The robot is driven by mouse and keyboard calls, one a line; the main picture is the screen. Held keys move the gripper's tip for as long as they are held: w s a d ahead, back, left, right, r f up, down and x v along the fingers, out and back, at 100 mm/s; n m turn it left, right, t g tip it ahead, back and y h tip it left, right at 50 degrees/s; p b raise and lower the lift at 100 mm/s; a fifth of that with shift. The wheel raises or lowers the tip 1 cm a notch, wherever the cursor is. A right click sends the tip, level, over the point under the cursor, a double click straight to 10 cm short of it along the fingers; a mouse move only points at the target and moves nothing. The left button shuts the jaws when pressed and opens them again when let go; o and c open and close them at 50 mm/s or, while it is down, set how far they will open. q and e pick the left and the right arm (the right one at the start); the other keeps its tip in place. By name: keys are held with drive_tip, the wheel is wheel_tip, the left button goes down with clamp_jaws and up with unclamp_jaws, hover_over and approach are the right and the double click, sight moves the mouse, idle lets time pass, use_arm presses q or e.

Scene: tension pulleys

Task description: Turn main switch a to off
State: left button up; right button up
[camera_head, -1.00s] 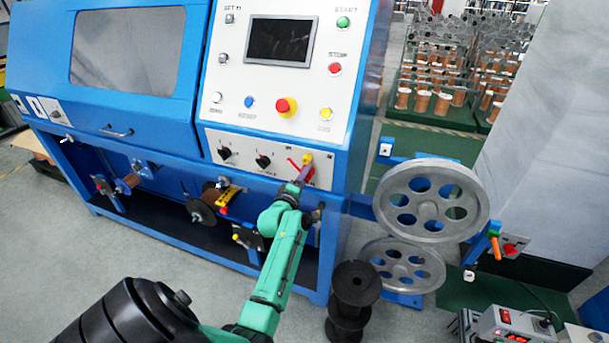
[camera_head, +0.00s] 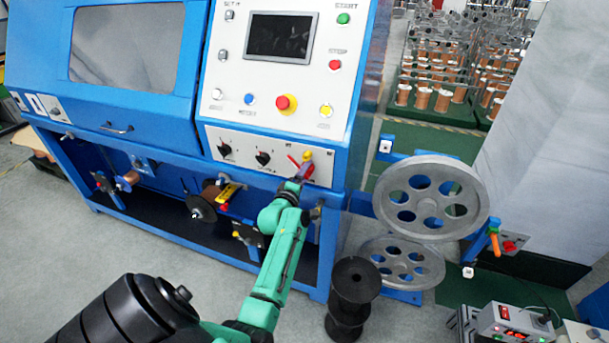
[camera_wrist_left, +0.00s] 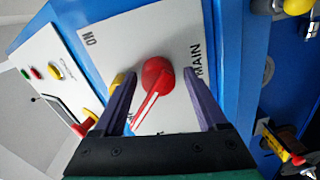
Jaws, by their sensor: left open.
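Main switch a is a red rotary knob with a white-striped lever, on a white plate at the lower right of the blue machine's panel. In the left wrist view the red switch (camera_wrist_left: 158,78) sits between my fingers, its lever pointing down and left; "ON" and "MAIN" lettering shows around it. In the head view the red switch (camera_head: 293,162) is partly hidden by my left gripper (camera_head: 304,172). The left gripper's purple fingers (camera_wrist_left: 160,72) are open, one on each side of the knob; contact cannot be told. My right gripper is not in view.
Two black knobs (camera_head: 263,158) sit left of the switch on the same strip. A red emergency button (camera_head: 286,104) and a screen (camera_head: 281,38) are above. Large grey pulley wheels (camera_head: 431,197) stand to the right, with black spools (camera_head: 351,298) on the floor.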

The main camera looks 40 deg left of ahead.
use_arm(q)
drive_tip(key=shift+r, duration=0.2)
